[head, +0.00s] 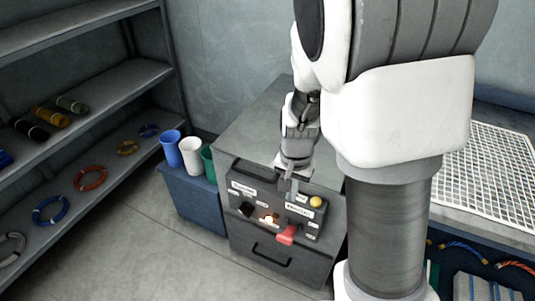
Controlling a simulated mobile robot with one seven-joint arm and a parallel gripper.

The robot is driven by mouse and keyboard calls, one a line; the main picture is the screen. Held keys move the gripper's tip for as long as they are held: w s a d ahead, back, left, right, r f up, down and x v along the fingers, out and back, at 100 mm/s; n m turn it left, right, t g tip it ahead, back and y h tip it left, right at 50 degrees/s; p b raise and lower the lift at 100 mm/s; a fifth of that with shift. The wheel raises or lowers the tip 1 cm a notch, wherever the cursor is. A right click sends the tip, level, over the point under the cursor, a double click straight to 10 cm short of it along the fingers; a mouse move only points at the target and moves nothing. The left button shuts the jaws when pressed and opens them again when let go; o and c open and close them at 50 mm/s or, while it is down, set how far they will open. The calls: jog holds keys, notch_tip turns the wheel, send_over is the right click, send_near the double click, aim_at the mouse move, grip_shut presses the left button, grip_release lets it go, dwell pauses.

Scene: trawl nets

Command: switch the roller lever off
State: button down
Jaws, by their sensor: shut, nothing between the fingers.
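A dark control panel (262,194) is set in the front of a grey cabinet. A red lever (287,235) sticks out from its lower right part. A black knob or lever (246,209) is on its left. The labels are too small to read, so I cannot tell by name which one is the roller lever. My gripper (289,196) is shut and empty, pointing down in front of the panel's upper middle, above the red lever. A gap shows between its tips and the red handle. My gripper hides part of the panel.
A small lamp (268,219) glows on the panel, and a yellow button (316,201) sits at its upper right. Blue (171,148), white (191,155) and green cups stand on a blue box (190,196) at left. Open floor lies in front of the shelves (110,90).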

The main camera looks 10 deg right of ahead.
jog(key=shift+w+d+f, duration=0.1)
jog(key=shift+f, duration=0.5)
jog(key=shift+w+d+f, duration=0.1)
jog(key=shift+f, duration=0.45)
jog(key=b, duration=0.5)
send_over(287, 235)
jog(key=w+d, duration=0.1)
notch_tip(287, 235, down, 10)
jog(key=shift+w+r, duration=0.1)
jog(key=shift+w, duration=0.05)
jog(key=f, duration=0.1)
jog(key=f+b, duration=0.1)
jog(key=s+f, duration=0.1)
jog(key=shift+a, duration=0.4)
jog(key=shift+s+a+f+b, duration=0.15)
jog(key=shift+s+f+b, duration=0.05)
jog(key=shift+f+b, duration=0.15)
